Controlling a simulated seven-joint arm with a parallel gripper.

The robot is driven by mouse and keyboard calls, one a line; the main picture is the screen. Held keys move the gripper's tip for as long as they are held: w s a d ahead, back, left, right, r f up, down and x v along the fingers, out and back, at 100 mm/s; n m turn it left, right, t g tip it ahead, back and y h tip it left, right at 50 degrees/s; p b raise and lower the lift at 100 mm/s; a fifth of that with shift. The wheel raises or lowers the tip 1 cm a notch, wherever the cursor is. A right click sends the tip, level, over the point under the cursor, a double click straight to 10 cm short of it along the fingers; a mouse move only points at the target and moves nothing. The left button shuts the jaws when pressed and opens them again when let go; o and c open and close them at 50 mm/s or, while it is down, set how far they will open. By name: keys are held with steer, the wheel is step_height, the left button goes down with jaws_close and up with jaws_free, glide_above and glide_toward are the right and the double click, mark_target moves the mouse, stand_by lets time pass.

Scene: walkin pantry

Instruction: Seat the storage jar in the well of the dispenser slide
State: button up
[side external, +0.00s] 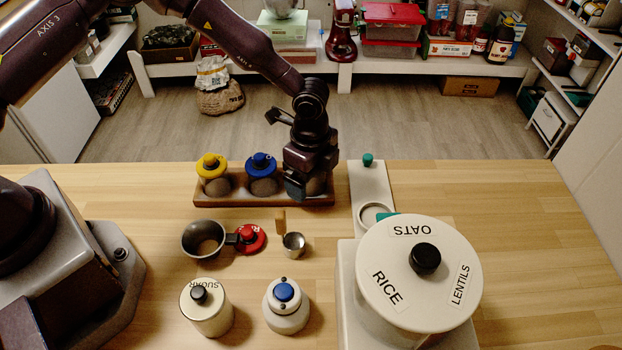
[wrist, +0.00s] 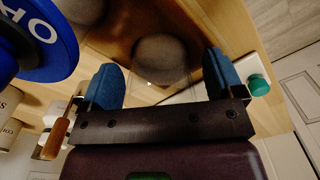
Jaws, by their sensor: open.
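My gripper (side external: 308,186) is open and points down at the right end of the wooden rack (side external: 231,201). A greyish, lidless storage jar (side external: 317,186) stands there, partly hidden by my gripper. In the wrist view the rounded jar (wrist: 160,58) shows between my two blue fingers (wrist: 163,78); I cannot tell whether they touch it. The white dispenser slide (side external: 370,180), with a green knob (side external: 368,160), lies to the right. Its round, ringed well (side external: 375,213) looks empty and is partly hidden by the dispenser (side external: 420,275).
Yellow-lidded (side external: 212,173) and blue-lidded (side external: 261,172) jars stand left in the rack. In front are a funnel (side external: 204,239), red lid (side external: 250,238), scoop (side external: 293,244), sugar canister (side external: 206,308) and blue-knobbed jar (side external: 286,307). The table's far right is clear.

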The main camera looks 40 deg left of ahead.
steer(key=c, duration=1.1)
steer(key=shift+r, duration=0.1)
